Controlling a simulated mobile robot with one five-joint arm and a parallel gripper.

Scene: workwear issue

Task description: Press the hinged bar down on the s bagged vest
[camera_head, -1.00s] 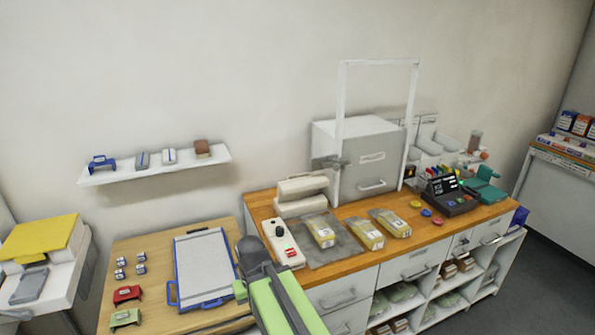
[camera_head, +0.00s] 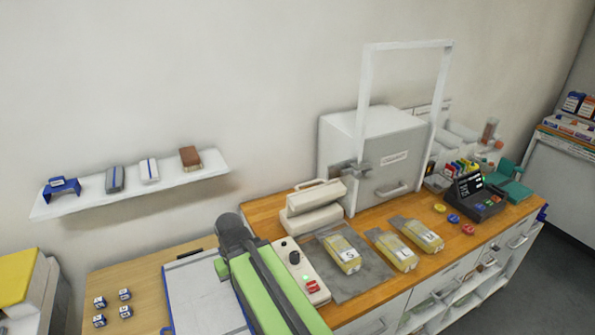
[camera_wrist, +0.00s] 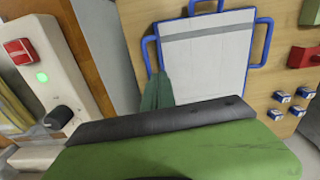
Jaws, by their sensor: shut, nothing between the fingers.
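The s bagged vest (camera_head: 343,252), a clear bag with yellow contents marked S, lies on a grey mat (camera_head: 372,287) in the head view. The pale hinged bar (camera_head: 318,196) is on the sealer at the mat's back left, raised at a slant above its base (camera_head: 312,221). A control box (camera_head: 291,256) with a knob, a lit green light and a red switch runs along the mat's left side; it also shows in the wrist view (camera_wrist: 48,58). My gripper (camera_wrist: 157,92) is shut and empty, left of the control box, over the blue-framed board (camera_wrist: 205,55).
Two more bagged vests (camera_head: 391,250) (camera_head: 421,235) lie right of the s one. A grey cabinet (camera_head: 375,160) under a white frame stands behind. A black keypad device (camera_head: 478,197) and coloured discs are further right. Small blocks (camera_head: 112,307) lie at left.

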